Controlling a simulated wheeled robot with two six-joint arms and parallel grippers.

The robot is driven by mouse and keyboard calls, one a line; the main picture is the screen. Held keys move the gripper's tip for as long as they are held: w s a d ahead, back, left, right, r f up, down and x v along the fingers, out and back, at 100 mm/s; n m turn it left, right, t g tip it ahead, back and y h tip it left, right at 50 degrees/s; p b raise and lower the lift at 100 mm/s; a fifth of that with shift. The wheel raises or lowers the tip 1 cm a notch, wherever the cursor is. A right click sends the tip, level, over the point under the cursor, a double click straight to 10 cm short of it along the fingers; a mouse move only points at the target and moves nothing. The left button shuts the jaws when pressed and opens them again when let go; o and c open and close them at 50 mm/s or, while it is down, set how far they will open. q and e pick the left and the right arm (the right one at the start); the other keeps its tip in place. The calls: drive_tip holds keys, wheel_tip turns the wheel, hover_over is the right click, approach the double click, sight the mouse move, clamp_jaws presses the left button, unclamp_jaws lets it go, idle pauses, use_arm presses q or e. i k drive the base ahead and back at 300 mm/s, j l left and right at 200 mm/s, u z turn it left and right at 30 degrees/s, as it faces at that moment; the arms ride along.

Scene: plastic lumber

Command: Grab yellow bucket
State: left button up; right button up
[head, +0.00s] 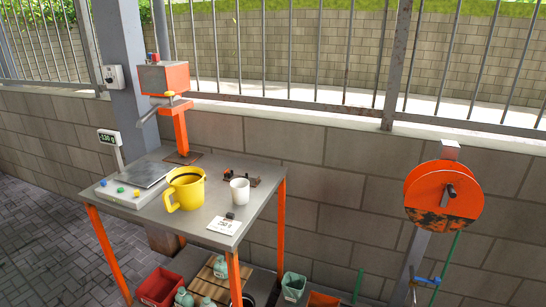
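The yellow bucket (187,190) stands upright on the grey metal table (215,212), left of its middle. It is shaped like a jug, with a handle on its left side and a dark band inside the rim. Its inside is mostly hidden. Neither of my grippers is in the head view, and nothing touches the bucket from above.
A scale (140,187) with a display sits left of the bucket. A white cup (240,191), small dark parts (254,180) and a white card (224,225) lie to its right. An orange machine (172,85) rises behind. Bins (160,287) stand below.

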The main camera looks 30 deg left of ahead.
sight(183, 192)
drive_tip(key=u, duration=1.65)
drive_tip(key=i+j, duration=0.1)
drive_tip(key=i+j+z, duration=0.1)
drive_tip(key=z, duration=0.35)
drive_tip(key=j+z, duration=0.45)
drive_tip(key=l, duration=0.1)
